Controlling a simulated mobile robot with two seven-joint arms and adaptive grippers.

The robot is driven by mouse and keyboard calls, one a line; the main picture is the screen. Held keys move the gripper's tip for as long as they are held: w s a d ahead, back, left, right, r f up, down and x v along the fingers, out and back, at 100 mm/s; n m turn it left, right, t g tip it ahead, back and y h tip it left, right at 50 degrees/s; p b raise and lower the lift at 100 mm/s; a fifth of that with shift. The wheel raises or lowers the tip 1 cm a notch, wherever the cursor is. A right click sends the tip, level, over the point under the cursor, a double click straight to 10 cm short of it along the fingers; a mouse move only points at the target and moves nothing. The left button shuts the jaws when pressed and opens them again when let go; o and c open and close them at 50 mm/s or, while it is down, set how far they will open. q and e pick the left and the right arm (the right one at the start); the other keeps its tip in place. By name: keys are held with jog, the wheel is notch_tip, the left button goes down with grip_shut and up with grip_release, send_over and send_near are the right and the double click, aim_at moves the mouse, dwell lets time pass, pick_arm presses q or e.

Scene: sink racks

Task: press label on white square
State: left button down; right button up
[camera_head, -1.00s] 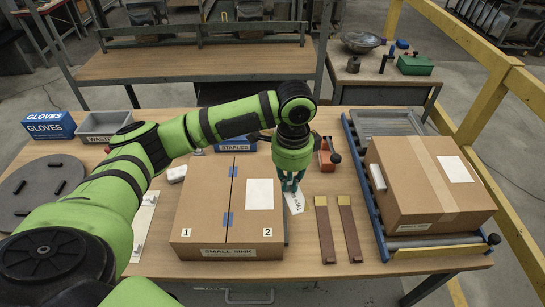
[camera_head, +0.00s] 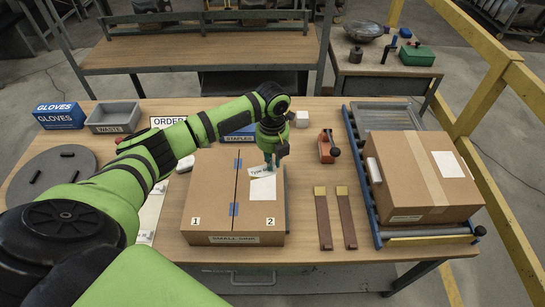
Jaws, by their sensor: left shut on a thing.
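The small sink box (camera_head: 211,195) stands closed on the table, with a white square (camera_head: 263,188) on the right half of its top. My left gripper (camera_head: 269,165) is over the upper part of that square, pointing down. It is shut on a white label (camera_head: 259,171), which has some print on it. The label looks tilted and overlaps the square's upper edge; I cannot tell whether it touches the box. My right gripper is not in view.
A second box (camera_head: 405,160) stands on the roller rack (camera_head: 368,205) at the right. Two brown strips (camera_head: 323,220) lie between the boxes. A red tool (camera_head: 327,147), a blue staples box (camera_head: 238,135), a waste bin (camera_head: 113,117) and a gloves box (camera_head: 60,115) sit toward the back.

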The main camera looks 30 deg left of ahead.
aim_at(272, 185)
pick_arm(q)
jog(key=shift+f+b, duration=0.4)
jog(key=shift+f, duration=0.5)
notch_tip(272, 185, down, 6)
jog(key=b, duration=0.5)
jog(key=shift+s+f+b, duration=0.1)
jog(key=shift+f+b, duration=0.4)
jog(key=shift+f, duration=0.2)
dwell(0.7)
jog(key=c, duration=1.2)
grip_release()
notch_tip(272, 185, up, 12)
